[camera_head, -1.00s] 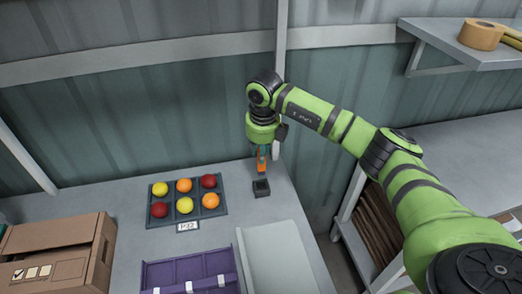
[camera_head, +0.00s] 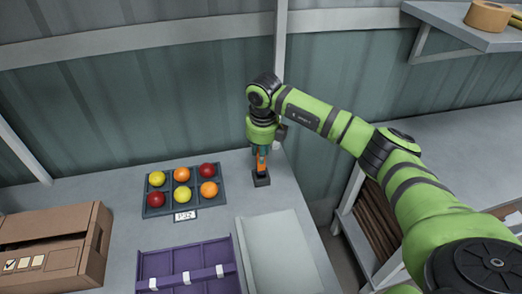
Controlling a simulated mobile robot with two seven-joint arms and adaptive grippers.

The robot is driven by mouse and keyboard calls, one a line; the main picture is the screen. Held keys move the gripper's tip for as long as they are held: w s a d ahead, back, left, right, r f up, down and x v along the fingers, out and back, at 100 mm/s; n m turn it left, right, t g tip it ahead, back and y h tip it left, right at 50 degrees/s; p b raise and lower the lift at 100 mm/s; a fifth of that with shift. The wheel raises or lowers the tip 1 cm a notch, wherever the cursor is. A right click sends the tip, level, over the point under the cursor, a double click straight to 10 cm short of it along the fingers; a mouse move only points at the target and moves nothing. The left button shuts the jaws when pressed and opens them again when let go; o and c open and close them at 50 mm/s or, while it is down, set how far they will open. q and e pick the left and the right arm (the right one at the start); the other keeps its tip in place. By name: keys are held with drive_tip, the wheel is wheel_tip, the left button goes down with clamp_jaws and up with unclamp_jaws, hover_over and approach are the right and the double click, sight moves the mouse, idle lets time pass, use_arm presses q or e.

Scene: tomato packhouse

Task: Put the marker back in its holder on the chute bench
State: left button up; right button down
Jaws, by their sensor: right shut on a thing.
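The holder (camera_head: 262,181) is a small dark block standing near the back right corner of the chute bench (camera_head: 212,228). My right gripper (camera_head: 262,158) points down directly above it and is shut on the marker, which is small and mostly covered by the fingers. Orange and teal parts show between the wrist and the holder. The lower end of this group meets the top of the holder in the picture. I cannot tell how far the marker is inside the opening. My left gripper is out of view.
A dark tray (camera_head: 169,201) with several red, yellow and orange tomatoes lies left of the holder, with a number tag in front. A purple crate (camera_head: 187,262), a pale chute (camera_head: 280,255) and a cardboard box (camera_head: 50,230) are nearer. A shelf (camera_head: 462,30) with a tape roll is at right.

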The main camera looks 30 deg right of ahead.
drive_tip(key=shift+f+b, duration=1.4)
drive_tip(key=shift+f, duration=0.4)
idle(0.5)
drive_tip(key=c, duration=1)
unclamp_jaws()
drive_tip(key=shift+c, duration=1.4)
drive_tip(key=shift+r, duration=0.1)
drive_tip(key=shift+r+p, duration=2.3)
drive_tip(key=shift+r, duration=1.2)
drive_tip(key=shift+f, duration=0.1)
